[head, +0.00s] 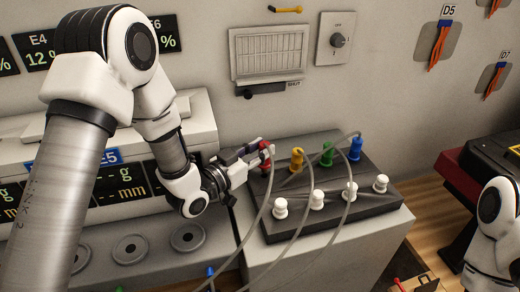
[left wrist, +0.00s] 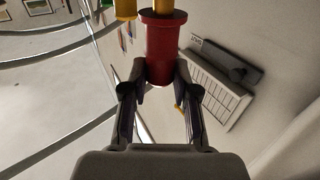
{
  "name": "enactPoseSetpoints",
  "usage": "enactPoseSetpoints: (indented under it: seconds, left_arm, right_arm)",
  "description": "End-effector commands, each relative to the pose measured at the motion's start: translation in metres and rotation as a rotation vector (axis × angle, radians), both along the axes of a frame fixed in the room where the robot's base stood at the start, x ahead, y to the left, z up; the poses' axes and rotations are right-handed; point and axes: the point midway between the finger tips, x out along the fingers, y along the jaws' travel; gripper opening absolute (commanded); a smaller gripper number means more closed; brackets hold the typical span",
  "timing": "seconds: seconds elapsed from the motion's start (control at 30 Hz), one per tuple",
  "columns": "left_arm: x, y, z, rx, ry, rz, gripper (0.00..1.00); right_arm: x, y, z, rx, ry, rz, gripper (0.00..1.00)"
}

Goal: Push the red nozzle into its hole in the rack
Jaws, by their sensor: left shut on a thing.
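The red nozzle (head: 265,148) is at the back left corner of the dark rack (head: 300,231). My left gripper (head: 258,156) is shut on it, reaching in from the left. In the left wrist view the red nozzle (left wrist: 161,50) stands between the two fingers of my left gripper (left wrist: 160,82), with its wider flange beyond the fingertips. The nozzle's hole is hidden, so I cannot tell how deep the nozzle sits. My right gripper is not in view.
Yellow (head: 296,160), green (head: 327,154) and blue (head: 355,148) nozzles stand along the rack's back row. Thin grey hoses (head: 268,190) arch across the rack. The wall is close behind.

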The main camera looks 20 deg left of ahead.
Motion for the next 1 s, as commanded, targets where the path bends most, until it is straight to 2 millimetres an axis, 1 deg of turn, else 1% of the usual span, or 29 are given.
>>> enactPoseSetpoints:
  seconds: [1.0]
  left_arm:
    - [0.0, 0.0, -0.026, 0.0, 0.0, 0.0, 0.0]
  right_arm:
    - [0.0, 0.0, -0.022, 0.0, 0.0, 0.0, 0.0]
